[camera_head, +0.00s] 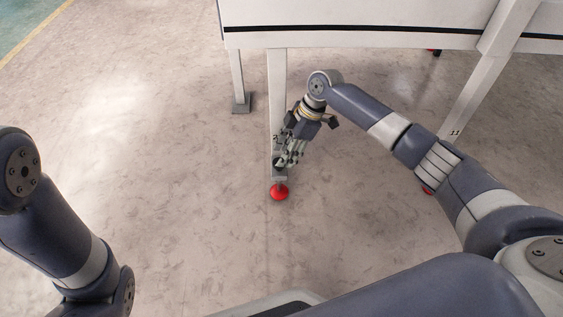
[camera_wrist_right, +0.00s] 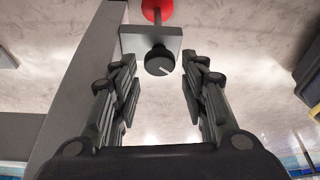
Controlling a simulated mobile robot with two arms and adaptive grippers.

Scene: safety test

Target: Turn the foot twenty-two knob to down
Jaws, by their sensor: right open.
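The knob (camera_wrist_right: 159,61) is a small black dial with a white pointer line, mounted on a grey plate (camera_wrist_right: 150,39) low on a white table leg (camera_head: 277,95). A red foot (camera_head: 279,192) sits below the plate on the floor and also shows at the top of the right wrist view (camera_wrist_right: 157,9). My right gripper (camera_head: 287,160) is beside the leg, close to the plate. In the right wrist view its fingers (camera_wrist_right: 160,78) are spread, with the knob between and just beyond the tips, apart from them. The left arm shows at the left of the head view, but its gripper does not.
The white table (camera_head: 370,22) spans the top of the head view, above my right forearm. Another leg with a grey base (camera_head: 241,104) stands behind to the left. A further leg (camera_head: 470,100) is on the right. The floor at left and centre is clear.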

